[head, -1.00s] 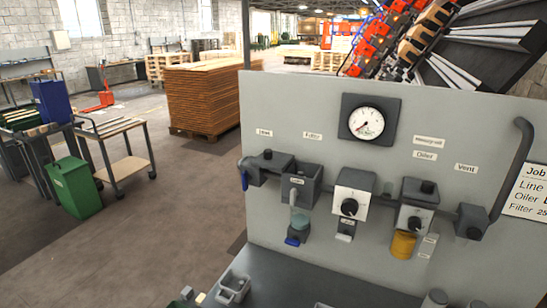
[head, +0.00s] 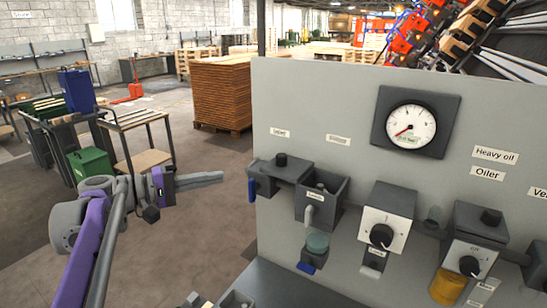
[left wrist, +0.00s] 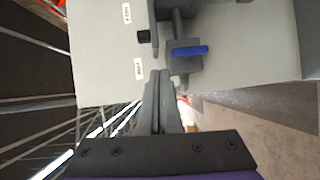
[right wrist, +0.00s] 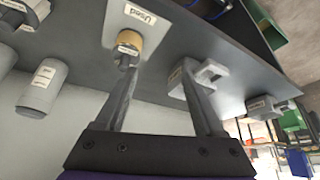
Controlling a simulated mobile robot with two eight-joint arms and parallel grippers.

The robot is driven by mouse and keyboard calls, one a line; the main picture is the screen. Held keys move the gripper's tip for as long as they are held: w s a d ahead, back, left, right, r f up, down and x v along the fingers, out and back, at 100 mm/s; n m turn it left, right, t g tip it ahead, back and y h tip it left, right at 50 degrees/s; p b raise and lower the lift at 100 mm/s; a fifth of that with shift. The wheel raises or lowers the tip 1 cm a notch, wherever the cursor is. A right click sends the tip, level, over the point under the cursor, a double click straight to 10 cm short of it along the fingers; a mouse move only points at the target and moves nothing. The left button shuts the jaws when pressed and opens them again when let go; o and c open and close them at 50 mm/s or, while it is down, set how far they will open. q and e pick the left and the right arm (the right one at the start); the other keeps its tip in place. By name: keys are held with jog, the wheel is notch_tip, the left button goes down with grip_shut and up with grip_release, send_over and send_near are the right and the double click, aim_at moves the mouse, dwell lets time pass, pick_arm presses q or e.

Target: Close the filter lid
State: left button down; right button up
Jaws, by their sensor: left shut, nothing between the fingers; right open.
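My left gripper (head: 221,177) is shut and empty, left of the panel and apart from the housing. In the left wrist view its closed fingers (left wrist: 160,76) point toward the panel edge, near a blue lever (left wrist: 190,50). My right gripper (right wrist: 162,73) is open above the bench; it is outside the head view.
A dark inlet block (head: 283,169) with a blue lever adjoins the housing on its left. A white-faced regulator (head: 386,220) and the oiler (head: 476,240) stand to the right. A yellow-brown cylinder (right wrist: 128,42) and a grey bracket (right wrist: 212,74) are near my right fingers.

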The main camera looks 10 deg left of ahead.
aim_at(299, 184)
pick_arm(q)
jog(key=shift+t+h, duration=0.3)
jog(key=shift+t, duration=0.1)
jog(key=shift+s+d+r+p+x, duration=0.1)
jog(key=shift+s+r+p+x, duration=0.2)
jog(key=shift+x, duration=1.75)
jog(key=shift+w+d+r+p+x, duration=0.1)
jog(key=shift+r+x, duration=0.3)
jog(key=shift+x, duration=1.65)
jog(key=shift+s+d+r+p+x, duration=0.1)
jog(key=shift+s+r+p+x, duration=0.2)
jog(key=shift+x, duration=1.7)
pick_arm(e)
jog(key=shift+w+d+r, duration=0.1)
jog(key=shift+w+r, duration=0.3)
jog(key=shift+r, duration=0.4)
pick_arm(q)
jog(key=shift+d+r, duration=0.1)
